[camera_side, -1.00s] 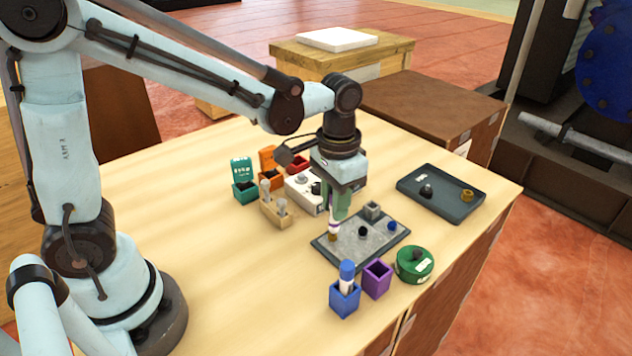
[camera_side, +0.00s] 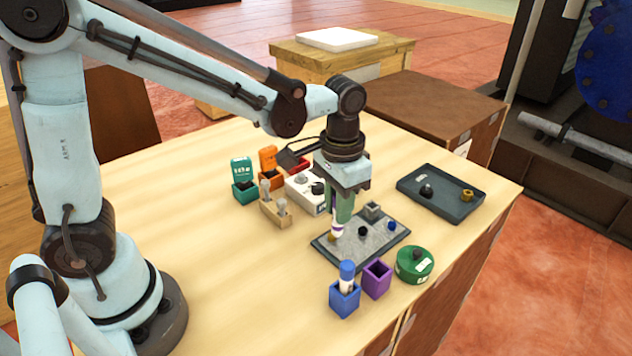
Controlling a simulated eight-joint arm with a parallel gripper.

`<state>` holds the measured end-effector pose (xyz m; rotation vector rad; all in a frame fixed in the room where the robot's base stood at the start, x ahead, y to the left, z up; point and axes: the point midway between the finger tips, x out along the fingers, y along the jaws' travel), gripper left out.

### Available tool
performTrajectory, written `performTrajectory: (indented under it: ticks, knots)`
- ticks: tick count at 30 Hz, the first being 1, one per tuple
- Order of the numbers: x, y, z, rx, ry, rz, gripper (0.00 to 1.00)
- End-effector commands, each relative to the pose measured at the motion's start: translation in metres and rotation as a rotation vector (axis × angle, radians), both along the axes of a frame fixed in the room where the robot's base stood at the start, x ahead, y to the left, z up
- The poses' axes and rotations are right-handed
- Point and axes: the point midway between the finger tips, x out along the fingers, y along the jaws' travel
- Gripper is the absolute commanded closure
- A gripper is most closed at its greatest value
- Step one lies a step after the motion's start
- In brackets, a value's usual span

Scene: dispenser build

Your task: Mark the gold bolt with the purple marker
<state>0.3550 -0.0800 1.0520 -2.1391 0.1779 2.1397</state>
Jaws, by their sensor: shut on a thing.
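My gripper (camera_side: 343,207) is shut on the white-bodied purple marker (camera_side: 337,228) and holds it nearly upright, pointing down. The marker's lower end is over the left part of a grey plate with a dark rim (camera_side: 360,263). The gold bolt (camera_side: 332,239) is a small gold piece on this plate, right at the marker's lower end. I cannot tell whether the marker touches it. The purple holder (camera_side: 377,280) stands empty in front of the plate.
A black bolt (camera_side: 362,231), a blue bolt (camera_side: 391,226) and a grey block (camera_side: 372,211) share the plate. A blue holder (camera_side: 345,300) with a marker and a green round container (camera_side: 414,265) stand in front. A dark tray (camera_side: 450,208) lies right; several boxes and a wooden stand (camera_side: 275,213) lie left.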

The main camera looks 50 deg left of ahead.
Motion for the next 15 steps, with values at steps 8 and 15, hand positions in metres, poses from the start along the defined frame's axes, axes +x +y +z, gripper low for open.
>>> performTrajectory:
  ticks: [8,15]
  knots:
    - [0.0004,-0.0044,0.0011,0.003,0.000,0.001,1.00]
    - [0.0005,-0.0080,0.0017,0.004,-0.001,0.001,1.00]
